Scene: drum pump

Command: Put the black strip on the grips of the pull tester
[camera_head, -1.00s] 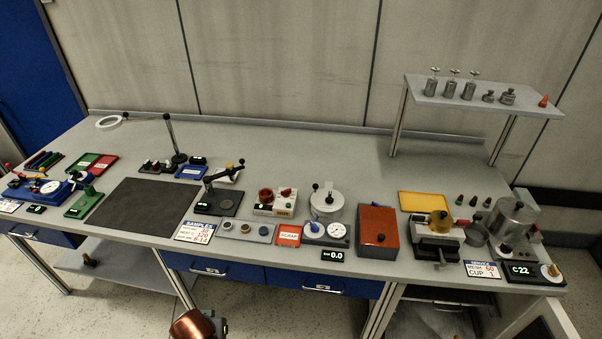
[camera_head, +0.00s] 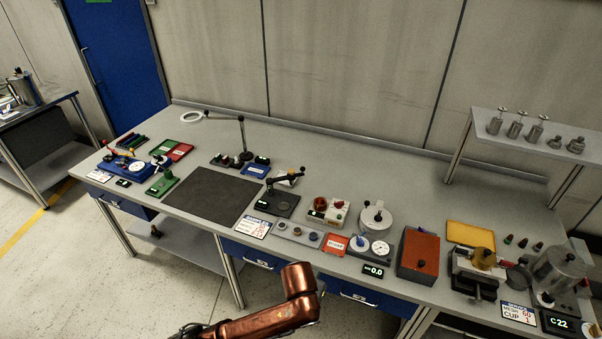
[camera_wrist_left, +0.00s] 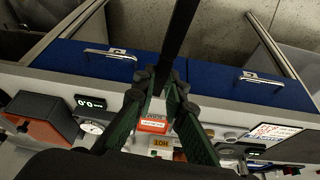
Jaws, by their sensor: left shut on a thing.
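My left gripper (camera_wrist_left: 162,84) is shut on the black strip (camera_wrist_left: 182,32), which sticks out beyond the fingertips in the left wrist view. The gripper is in front of the bench, with blue drawers beyond it. In the head view a copper-coloured link of my arm shows at the bottom; the strip is not clearly visible there. A blue device with a round dial (camera_head: 130,166), which looks like the pull tester, stands at the bench's far left end. Its grips are too small to make out. My right gripper is not in view.
Several coloured strips (camera_head: 130,142) lie behind the blue device. A green stand (camera_head: 163,182) is to its right, then a dark mat (camera_head: 212,196). An orange-topped box (camera_head: 419,252) and other instruments fill the right side. The back of the bench is mostly clear.

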